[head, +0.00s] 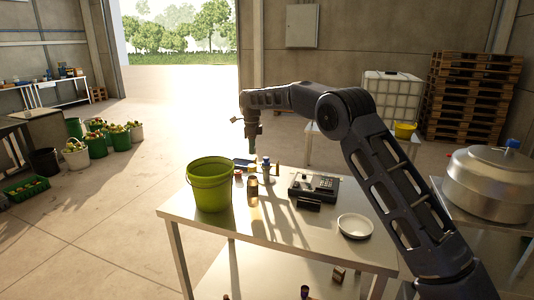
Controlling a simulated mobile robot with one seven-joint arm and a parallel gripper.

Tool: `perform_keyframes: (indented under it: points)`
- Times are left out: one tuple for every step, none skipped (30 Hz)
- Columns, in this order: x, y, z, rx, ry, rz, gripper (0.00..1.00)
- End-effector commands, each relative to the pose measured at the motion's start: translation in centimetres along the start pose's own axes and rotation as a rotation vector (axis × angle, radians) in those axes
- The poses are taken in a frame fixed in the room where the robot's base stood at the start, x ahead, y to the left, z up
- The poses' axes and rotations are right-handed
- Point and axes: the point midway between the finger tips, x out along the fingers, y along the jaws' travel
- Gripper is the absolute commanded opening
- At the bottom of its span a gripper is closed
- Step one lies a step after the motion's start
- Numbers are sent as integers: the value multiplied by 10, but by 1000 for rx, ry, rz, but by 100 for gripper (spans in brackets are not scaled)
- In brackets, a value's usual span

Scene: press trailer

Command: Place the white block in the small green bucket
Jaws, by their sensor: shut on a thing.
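A green bucket (210,185) stands upright at the left end of the metal table (282,232). I see its outside and open rim, but not its floor. My gripper (252,143) points down above the far side of the table, behind and to the right of the bucket. It is shut on a small, dark greenish-looking thing, too small in the picture to identify. I cannot make out a white block anywhere.
A dark box-shaped device (313,187) and a white bowl (355,226) are on the table. A brown bottle (253,188), a blue-topped bottle (266,166) and small items stand near the bucket's right. A big metal pot (490,180) is far right. The table's front middle is clear.

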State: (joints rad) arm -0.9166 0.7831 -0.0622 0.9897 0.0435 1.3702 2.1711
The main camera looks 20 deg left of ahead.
Motion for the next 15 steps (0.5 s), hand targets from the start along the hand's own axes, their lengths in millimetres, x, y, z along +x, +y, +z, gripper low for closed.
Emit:
perform_keyframes:
  points:
    - [-4, 1, 19, -42, -1, -2, 3]
    - [-6, 1, 28, -65, -1, -2, 3]
    - [-11, 2, 40, -97, -1, -2, 3]
    - [-13, 4, 50, -121, -1, -3, 3]
    - [-16, 6, 59, -146, 0, -2, 3]
    - [-20, 8, 70, -176, -1, -3, 3]
    - [-22, 10, 79, -201, -1, -3, 3]
    - [-25, 13, 87, -224, -1, -3, 3]
    - [-28, 16, 99, -256, -1, -3, 3]
    - [-31, 19, 106, -279, -1, -3, 3]
    - [-32, 22, 114, -303, -1, -3, 3]
    - [-36, 27, 124, -333, -1, -3, 3]
    - [-38, 31, 131, -355, -1, -2, 3]
    - [-40, 34, 137, -374, -1, -2, 3]
    - [-42, 38, 144, -401, -2, -2, 3]
